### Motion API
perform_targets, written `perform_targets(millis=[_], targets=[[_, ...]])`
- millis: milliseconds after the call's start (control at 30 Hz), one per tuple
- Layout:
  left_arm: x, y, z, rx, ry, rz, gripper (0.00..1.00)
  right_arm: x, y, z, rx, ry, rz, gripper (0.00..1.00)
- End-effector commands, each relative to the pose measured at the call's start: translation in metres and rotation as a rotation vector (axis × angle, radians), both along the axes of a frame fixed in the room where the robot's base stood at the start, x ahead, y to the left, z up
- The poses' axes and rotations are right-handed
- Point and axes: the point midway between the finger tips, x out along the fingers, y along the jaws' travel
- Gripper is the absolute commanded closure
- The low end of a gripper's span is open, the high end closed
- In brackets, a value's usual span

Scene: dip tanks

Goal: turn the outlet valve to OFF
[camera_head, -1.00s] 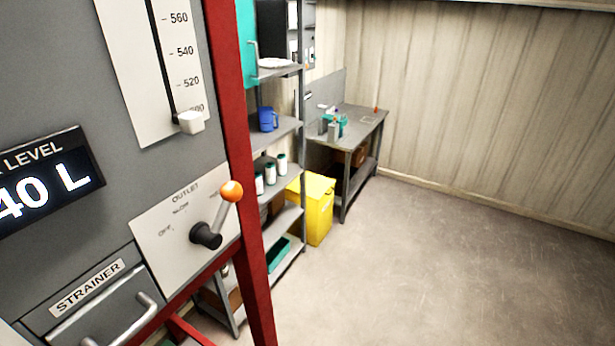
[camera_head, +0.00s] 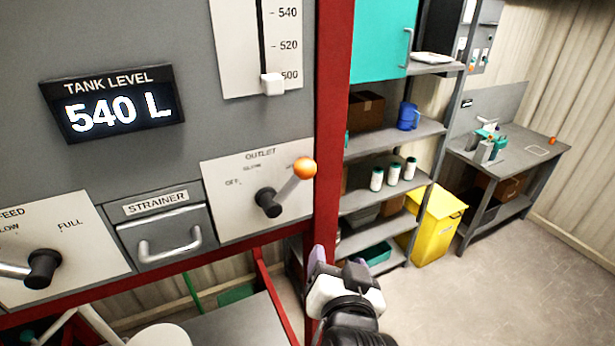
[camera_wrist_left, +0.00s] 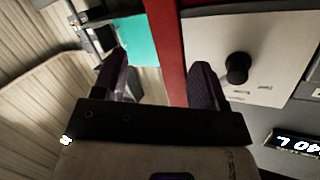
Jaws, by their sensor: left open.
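The outlet valve (camera_head: 267,202) is a black hub with a grey lever and an orange ball (camera_head: 304,168) at its end, on a white panel (camera_head: 225,175) marked OUTLET. The lever points up and right, away from the OFF mark at the left; the ball covers the right-hand label. My left gripper (camera_head: 336,262) is below and right of the ball, apart from it, in front of the red post. It is open and empty. In the left wrist view, the black hub (camera_wrist_left: 238,67) shows right of the open fingers (camera_wrist_left: 160,75). My right gripper is out of view.
A red post (camera_head: 332,120) stands just right of the outlet panel. Left are the strainer drawer (camera_head: 165,228), the feed valve (camera_head: 44,268) and a tank display (camera_head: 112,103) reading 540 L. Shelves (camera_head: 395,135) and a yellow bin (camera_head: 433,225) stand behind, with bare floor at lower right.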

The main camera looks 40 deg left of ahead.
Motion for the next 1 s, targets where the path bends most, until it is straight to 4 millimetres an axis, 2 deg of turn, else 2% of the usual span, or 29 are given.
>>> perform_targets(millis=[33, 100, 200, 333, 467, 567, 1000], targets=[[-0.003, -0.004, 0.025, 0.008, -0.062, 0.035, 0.34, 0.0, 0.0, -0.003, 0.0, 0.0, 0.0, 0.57], [-0.01, -0.007, 0.054, 0.018, -0.129, 0.089, 0.34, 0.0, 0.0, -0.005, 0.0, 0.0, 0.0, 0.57], [-0.021, -0.011, 0.085, 0.026, -0.207, 0.148, 0.34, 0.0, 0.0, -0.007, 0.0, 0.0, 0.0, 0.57], [-0.034, -0.014, 0.11, 0.028, -0.272, 0.201, 0.34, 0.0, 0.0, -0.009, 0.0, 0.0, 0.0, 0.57], [-0.038, -0.013, 0.123, 0.028, -0.301, 0.229, 0.34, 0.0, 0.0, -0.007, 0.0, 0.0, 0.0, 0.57], [-0.035, -0.005, 0.127, 0.03, -0.308, 0.237, 0.34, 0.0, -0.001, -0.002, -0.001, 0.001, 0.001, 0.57], [0.008, 0.061, 0.128, 0.032, -0.304, 0.237, 0.34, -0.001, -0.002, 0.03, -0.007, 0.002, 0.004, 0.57]])
